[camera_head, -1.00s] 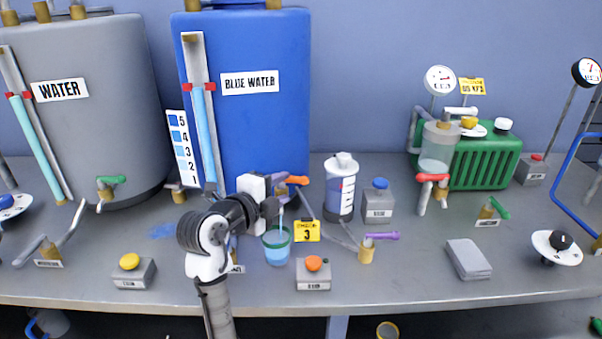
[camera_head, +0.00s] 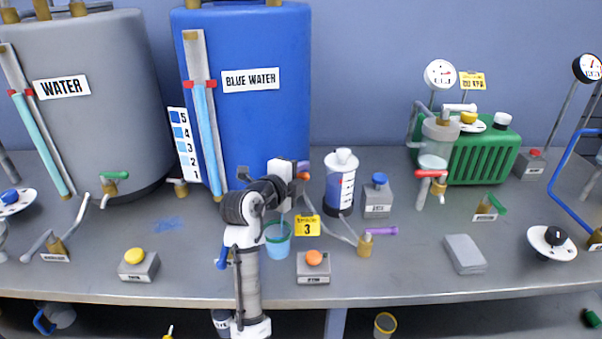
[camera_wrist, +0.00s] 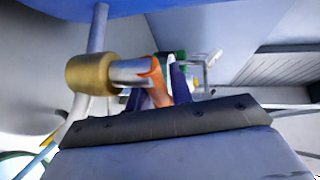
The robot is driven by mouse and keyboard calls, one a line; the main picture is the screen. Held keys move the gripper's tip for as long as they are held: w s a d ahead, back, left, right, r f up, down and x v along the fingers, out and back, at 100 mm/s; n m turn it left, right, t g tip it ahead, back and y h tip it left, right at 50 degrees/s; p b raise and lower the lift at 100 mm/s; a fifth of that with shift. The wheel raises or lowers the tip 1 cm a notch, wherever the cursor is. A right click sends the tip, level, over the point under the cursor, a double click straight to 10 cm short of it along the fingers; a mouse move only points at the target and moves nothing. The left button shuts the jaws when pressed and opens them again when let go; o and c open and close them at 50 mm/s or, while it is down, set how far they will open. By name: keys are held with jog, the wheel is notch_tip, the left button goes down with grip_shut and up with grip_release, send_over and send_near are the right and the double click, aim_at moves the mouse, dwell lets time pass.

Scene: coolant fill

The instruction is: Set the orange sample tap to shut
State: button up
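The orange handle of the sample tap (camera_wrist: 157,84) shows in the wrist view beside its metal spout and brass body (camera_wrist: 90,74). My gripper (camera_wrist: 157,92) has its dark purple-blue fingers on either side of this handle, with the orange between them. I cannot tell whether both fingers press on it. In the head view my gripper (camera_head: 301,170) is in front of the lower right of the blue water tank (camera_head: 255,125), and my wrist hides most of the tap. Only a sliver of orange shows there.
A clear beaker of blue liquid (camera_head: 278,241) stands below my wrist. A yellow tag (camera_head: 307,226) and a white-capped cylinder (camera_head: 341,185) are close on the right. An orange-button box (camera_head: 313,267) is in front.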

grip_shut()
jog(key=shift+w+f+n+y+b, duration=0.1)
jog(key=shift+f+n+y+b, duration=0.1)
jog(key=shift+n+y+b, duration=0.3)
jog(key=shift+w+a+r+n+t+y+b, duration=0.15)
jog(key=shift+w+n+t+y+b, duration=0.15)
jog(key=shift+n+t+y+b, duration=0.5)
jog(key=shift+o, duration=2.2)
grip_release()
jog(key=b+v, duration=0.2)
jog(key=v, duration=1.1)
jog(key=shift+s+r, duration=0.3)
jog(key=shift+s, duration=0.05)
